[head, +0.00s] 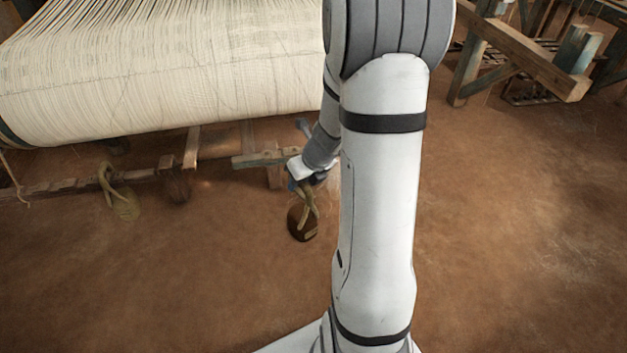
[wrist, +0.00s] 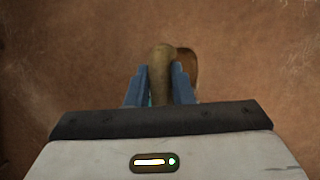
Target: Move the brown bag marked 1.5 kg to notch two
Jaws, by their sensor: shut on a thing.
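A dark brown bag (head: 302,224) hangs below my gripper (head: 304,187) in the head view, in front of the loom's wooden bar. Its olive loop handle (head: 309,202) runs up into the jaws. In the wrist view my gripper's blue fingers (wrist: 160,82) are shut on the handle (wrist: 161,70), and a brown edge of the bag (wrist: 190,66) shows behind it. No weight mark is readable. A wooden bar (head: 262,158) lies just left of and behind my gripper. I cannot make out its notches or their numbers.
An olive bag (head: 125,206) with a loop and a dark brown bag (head: 177,188) hang at the lower beam (head: 60,187) on the left. The wide cloth roll (head: 170,90) overhangs them. A timber frame (head: 525,55) stands at the upper right. The earth floor (head: 510,230) is clear.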

